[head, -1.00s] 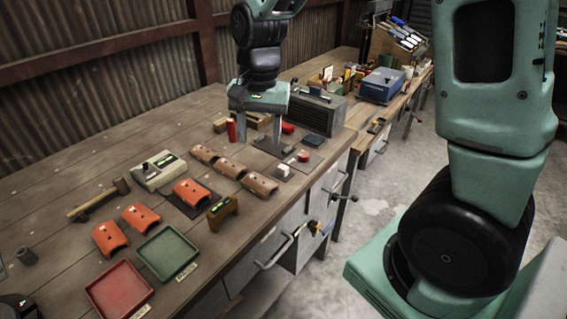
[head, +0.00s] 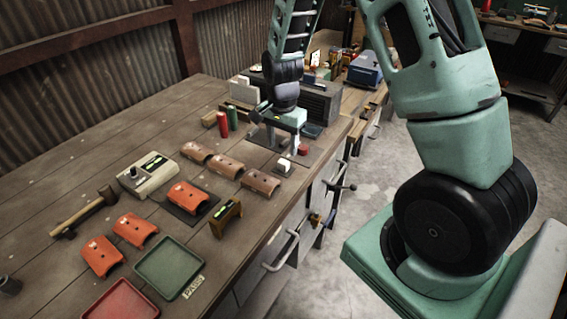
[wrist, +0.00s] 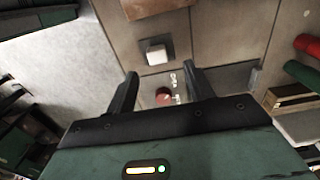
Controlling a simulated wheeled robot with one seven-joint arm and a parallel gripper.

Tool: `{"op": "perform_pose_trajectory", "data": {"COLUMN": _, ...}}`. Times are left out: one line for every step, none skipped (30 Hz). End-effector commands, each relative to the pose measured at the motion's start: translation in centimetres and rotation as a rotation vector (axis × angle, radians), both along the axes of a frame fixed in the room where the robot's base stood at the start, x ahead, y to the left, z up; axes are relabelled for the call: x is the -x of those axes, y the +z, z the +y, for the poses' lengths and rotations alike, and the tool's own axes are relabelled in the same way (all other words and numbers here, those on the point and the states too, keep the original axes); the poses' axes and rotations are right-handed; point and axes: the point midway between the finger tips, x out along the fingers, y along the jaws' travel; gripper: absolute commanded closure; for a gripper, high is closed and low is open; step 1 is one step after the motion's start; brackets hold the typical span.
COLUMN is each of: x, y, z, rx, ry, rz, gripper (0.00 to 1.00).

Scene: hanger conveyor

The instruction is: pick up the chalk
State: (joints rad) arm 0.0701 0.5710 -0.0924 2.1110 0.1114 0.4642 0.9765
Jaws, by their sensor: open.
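A small white block (head: 284,167), which may be the chalk, sits near the bench's front edge. In the wrist view the white block (wrist: 156,52) lies just beyond my fingertips, on a dark square. A small red object (head: 303,149) is close by; in the wrist view the red object (wrist: 163,97) shows between my fingers, with small white marks (wrist: 174,79) beside it. I cannot tell whether those marks are chalk. My gripper (wrist: 160,75) is open and empty, pointing down above the bench. In the head view my gripper (head: 282,140) partly hides the area behind it.
Red (head: 222,124) and green (head: 232,118) cylinders stand left of my gripper. Several curved tiles, a green tray (head: 169,267), a red tray (head: 122,300) and a hammer (head: 85,212) lie farther left. A grey box (head: 318,100) stands behind.

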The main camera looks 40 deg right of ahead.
Motion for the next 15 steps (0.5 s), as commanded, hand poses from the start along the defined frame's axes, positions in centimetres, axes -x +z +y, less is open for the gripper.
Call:
{"op": "perform_pose_trajectory", "data": {"x": 0.1, "y": -0.5, "z": 0.0, "rx": 0.000, "ry": 0.000, "rz": 0.002, "gripper": 0.47}}
{"op": "perform_pose_trajectory", "data": {"x": 0.1, "y": -0.7, "z": 0.0, "rx": 0.000, "ry": 0.000, "rz": 0.002, "gripper": 0.47}}
{"op": "perform_pose_trajectory", "data": {"x": 0.1, "y": -1.0, "z": 0.0, "rx": -0.001, "ry": 0.000, "rz": 0.001, "gripper": 0.47}}
{"op": "perform_pose_trajectory", "data": {"x": 0.0, "y": -1.1, "z": 0.0, "rx": 0.000, "ry": 0.001, "rz": 0.001, "gripper": 0.47}}
{"op": "perform_pose_trajectory", "data": {"x": 0.1, "y": -1.2, "z": 0.0, "rx": 0.000, "ry": 0.001, "rz": 0.001, "gripper": 0.47}}
{"op": "perform_pose_trajectory", "data": {"x": 0.1, "y": -1.4, "z": 0.0, "rx": -0.001, "ry": 0.001, "rz": 0.001, "gripper": 0.47}}
{"op": "perform_pose_trajectory", "data": {"x": 0.1, "y": -1.6, "z": 0.0, "rx": 0.000, "ry": 0.001, "rz": 0.002, "gripper": 0.47}}
{"op": "perform_pose_trajectory", "data": {"x": 0.2, "y": -1.9, "z": 0.0, "rx": -0.001, "ry": 0.001, "rz": 0.004, "gripper": 0.47}}
{"op": "perform_pose_trajectory", "data": {"x": 0.3, "y": -2.3, "z": 0.0, "rx": -0.001, "ry": 0.001, "rz": 0.005, "gripper": 0.47}}
{"op": "perform_pose_trajectory", "data": {"x": 0.4, "y": -2.7, "z": 0.0, "rx": -0.001, "ry": 0.000, "rz": 0.005, "gripper": 0.47}}
{"op": "perform_pose_trajectory", "data": {"x": 0.4, "y": -3.1, "z": -0.1, "rx": -0.001, "ry": 0.000, "rz": 0.006, "gripper": 0.47}}
{"op": "perform_pose_trajectory", "data": {"x": 0.5, "y": -3.7, "z": -0.1, "rx": -0.001, "ry": 0.001, "rz": 0.006, "gripper": 0.47}}
{"op": "perform_pose_trajectory", "data": {"x": 0.6, "y": -4.1, "z": -0.1, "rx": -0.001, "ry": 0.001, "rz": 0.006, "gripper": 0.47}}
{"op": "perform_pose_trajectory", "data": {"x": 0.6, "y": -4.5, "z": 0.0, "rx": -0.001, "ry": 0.002, "rz": 0.005, "gripper": 0.47}}
{"op": "perform_pose_trajectory", "data": {"x": 0.5, "y": -5.1, "z": 0.0, "rx": -0.001, "ry": 0.003, "rz": 0.004, "gripper": 0.47}}
